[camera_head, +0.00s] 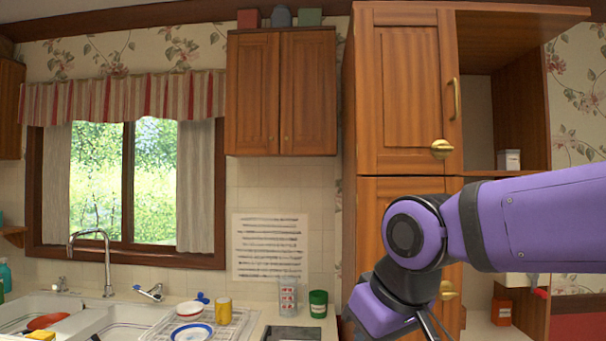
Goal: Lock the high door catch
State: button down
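A lower brass catch (447,290) shows partly behind my purple arm on the lower door (385,190). My gripper (434,326) is at the bottom edge, well below the high catch and apart from it. Its fingers are mostly cut off.
My arm comes in from the right and covers much of the lower door. Open shelves (500,172) are right of the cabinet, with a small white container (509,160). Sink, dishes and a green can (318,303) are at left. The space before the upper door is clear.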

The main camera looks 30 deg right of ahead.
aim_at(441, 149)
jog(key=z, duration=1.4)
